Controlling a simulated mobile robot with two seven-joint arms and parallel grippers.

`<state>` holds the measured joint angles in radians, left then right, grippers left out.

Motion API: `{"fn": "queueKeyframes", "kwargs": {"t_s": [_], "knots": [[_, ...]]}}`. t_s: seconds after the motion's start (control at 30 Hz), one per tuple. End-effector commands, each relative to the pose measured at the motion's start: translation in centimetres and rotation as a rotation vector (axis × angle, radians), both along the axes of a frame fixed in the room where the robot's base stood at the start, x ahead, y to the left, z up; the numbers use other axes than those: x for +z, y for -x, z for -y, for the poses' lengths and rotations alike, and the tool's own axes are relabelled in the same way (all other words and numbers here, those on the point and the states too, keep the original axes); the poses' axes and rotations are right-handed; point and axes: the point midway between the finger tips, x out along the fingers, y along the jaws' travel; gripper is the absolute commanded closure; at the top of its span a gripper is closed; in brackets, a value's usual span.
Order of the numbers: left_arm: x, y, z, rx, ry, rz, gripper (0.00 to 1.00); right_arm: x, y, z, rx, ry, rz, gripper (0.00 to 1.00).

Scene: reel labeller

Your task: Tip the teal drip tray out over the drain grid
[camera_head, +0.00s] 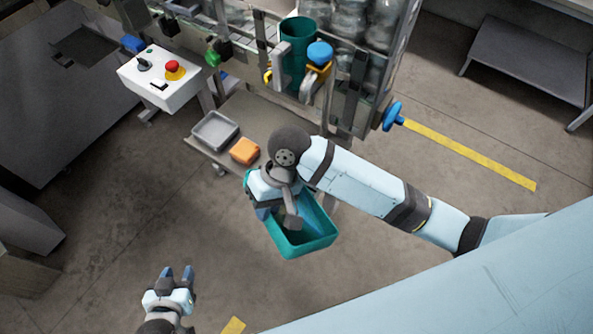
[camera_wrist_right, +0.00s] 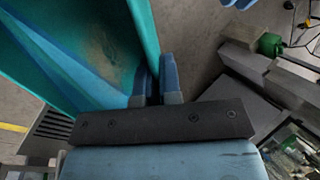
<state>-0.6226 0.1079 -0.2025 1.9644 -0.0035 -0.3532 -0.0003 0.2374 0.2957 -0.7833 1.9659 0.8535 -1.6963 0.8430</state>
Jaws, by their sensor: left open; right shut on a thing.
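The teal drip tray (camera_head: 318,243) hangs in the air above the floor in the head view, its open side facing up towards the camera. It also fills the upper left of the right wrist view (camera_wrist_right: 75,45), where a brownish stain shows on its inside. My right gripper (camera_wrist_right: 158,80) is shut on the tray's wall. I cannot tell whether there is liquid in the tray. A dark slotted grate (camera_wrist_right: 50,125), which looks like the drain grid, shows at the lower left of the right wrist view. My left gripper (camera_head: 179,272) is open and empty over bare floor.
A low shelf (camera_head: 245,112) holds a grey tray (camera_head: 214,131) and an orange block (camera_head: 244,151) just behind the right gripper. A white control box (camera_head: 160,78) with a red button and a machine frame stand behind.

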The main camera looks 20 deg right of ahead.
Motion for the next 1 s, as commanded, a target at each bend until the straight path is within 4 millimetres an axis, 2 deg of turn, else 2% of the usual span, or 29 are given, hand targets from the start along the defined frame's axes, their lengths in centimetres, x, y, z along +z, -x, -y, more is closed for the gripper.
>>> {"fn": "queueKeyframes", "kwargs": {"t_s": [0.23,0.4,0.73,1.0], "knots": [[0.0,0.0,0.0,0.0,0.0,0.0,0.57,0.1,-0.1,0.1,0.0,-0.008,-0.003,1.0],[-0.2,0.0,0.0,0.0,-0.001,-0.003,0.57,1.4,-0.5,0.8,-0.002,-0.101,-0.053,1.0],[-0.2,0.0,0.0,0.001,-0.001,-0.003,0.57,1.5,-0.5,0.8,-0.001,-0.109,-0.057,1.0],[-0.1,0.0,0.0,0.001,-0.001,-0.001,0.57,2.7,-0.9,1.7,0.0,-0.213,-0.112,1.0]]}}
